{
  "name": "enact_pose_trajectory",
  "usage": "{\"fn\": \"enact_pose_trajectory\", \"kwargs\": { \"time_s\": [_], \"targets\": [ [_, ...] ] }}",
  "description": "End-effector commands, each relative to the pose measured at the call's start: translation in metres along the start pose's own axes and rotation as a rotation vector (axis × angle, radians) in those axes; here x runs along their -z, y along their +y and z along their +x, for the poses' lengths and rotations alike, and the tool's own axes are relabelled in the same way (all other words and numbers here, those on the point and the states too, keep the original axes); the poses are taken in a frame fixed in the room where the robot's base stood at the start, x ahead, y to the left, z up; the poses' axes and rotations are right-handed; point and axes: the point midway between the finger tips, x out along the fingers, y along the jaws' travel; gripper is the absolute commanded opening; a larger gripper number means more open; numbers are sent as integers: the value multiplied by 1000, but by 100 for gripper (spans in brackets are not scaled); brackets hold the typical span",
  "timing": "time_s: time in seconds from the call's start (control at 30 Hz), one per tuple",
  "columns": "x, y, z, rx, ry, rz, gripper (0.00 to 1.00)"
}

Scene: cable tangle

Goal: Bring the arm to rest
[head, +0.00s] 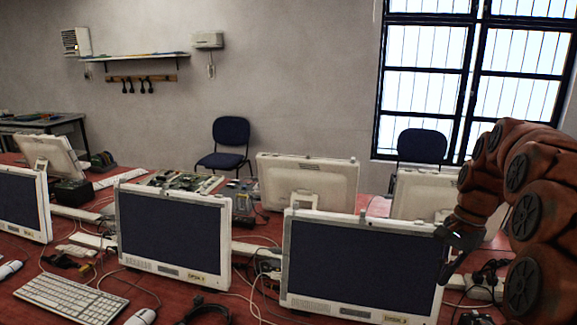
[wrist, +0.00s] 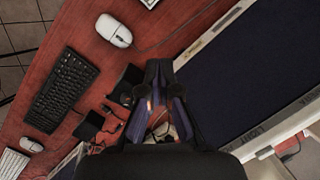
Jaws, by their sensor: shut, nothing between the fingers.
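My arm comes in from the right in the head view, its dark red rounded links raised and bent over. My gripper (head: 455,262) hangs down at the right end of the front right monitor (head: 360,262). In the wrist view my gripper (wrist: 165,72) points away from the camera over the red table (wrist: 75,25). It is shut and empty. The monitor's dark screen (wrist: 240,75) lies close to the right of the fingers in the wrist view. I cannot tell whether the gripper touches the monitor's frame.
More monitors (head: 172,232) stand in rows on the table, with loose cables between them. A white keyboard (head: 72,298) lies at the front left. The wrist view shows a black keyboard (wrist: 62,90) and a white mouse (wrist: 114,30). Blue chairs (head: 228,142) stand behind.

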Motion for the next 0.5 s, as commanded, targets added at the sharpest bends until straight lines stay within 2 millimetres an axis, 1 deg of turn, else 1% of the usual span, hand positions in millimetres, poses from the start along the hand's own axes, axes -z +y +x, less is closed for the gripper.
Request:
{"fn": "enact_pose_trajectory", "kwargs": {
  "time_s": [0.03, 0.1, 0.27, 0.3, 0.5],
  "targets": [
    [-19, -1, 1, -11, 2, -50, 0],
    [-42, 0, 4, -26, 1, -116, 0],
    [-90, 6, 15, -56, 8, -264, 0],
    [-102, 9, 18, -67, 6, -300, 0],
    [-158, 30, 36, -110, 14, -479, 0]
  ]
}}
